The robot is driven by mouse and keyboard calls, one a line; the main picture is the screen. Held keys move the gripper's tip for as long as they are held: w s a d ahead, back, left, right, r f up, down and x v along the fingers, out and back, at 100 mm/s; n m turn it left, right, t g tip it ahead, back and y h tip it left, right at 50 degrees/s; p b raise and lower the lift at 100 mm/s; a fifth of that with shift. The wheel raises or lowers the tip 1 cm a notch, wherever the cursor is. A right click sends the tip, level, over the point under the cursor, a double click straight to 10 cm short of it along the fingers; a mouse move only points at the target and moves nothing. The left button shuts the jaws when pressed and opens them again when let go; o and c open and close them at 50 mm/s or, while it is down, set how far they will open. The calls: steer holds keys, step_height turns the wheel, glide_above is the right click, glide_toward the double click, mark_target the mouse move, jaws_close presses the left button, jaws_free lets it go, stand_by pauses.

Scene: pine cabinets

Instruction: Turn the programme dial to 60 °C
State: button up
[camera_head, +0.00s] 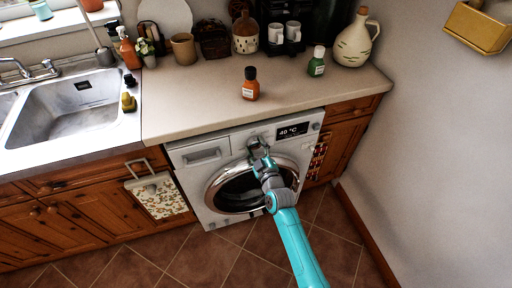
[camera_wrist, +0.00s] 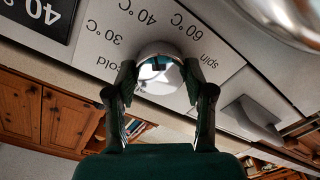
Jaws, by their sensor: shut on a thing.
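The washing machine (camera_head: 221,176) is white with a round chrome-rimmed door and stands under the counter. Its display (camera_head: 293,130) reads 40 °C. In the wrist view, which is upside down, the programme dial (camera_wrist: 160,72) is a shiny chrome knob. Labels for cold, 30 °C, 40 °C, 60 °C and spin are printed around it. My gripper (camera_head: 257,147) is at the front panel, left of the display. In the wrist view my gripper (camera_wrist: 161,82) has one finger on each side of the dial and is shut on it. No pointer mark on the dial is clear.
The detergent drawer (camera_head: 203,156) is left of the dial. A towel (camera_head: 159,197) hangs on the cabinet to the left. An orange bottle (camera_head: 250,84) and a green bottle (camera_head: 317,61) stand on the counter above. The tiled floor in front is clear.

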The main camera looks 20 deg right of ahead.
steer(key=m, duration=0.4)
steer(key=shift+f+m, duration=0.1)
steer(key=shift+m, duration=0.2)
steer(key=m, duration=0.4)
stand_by(0.3)
steer(key=o, duration=1.2)
steer(key=shift+c, duration=0.2)
steer(key=shift+s, duration=0.15)
steer(key=s, duration=1.1)
steer(key=shift+s+d, duration=0.2)
steer(key=shift+s, duration=0.2)
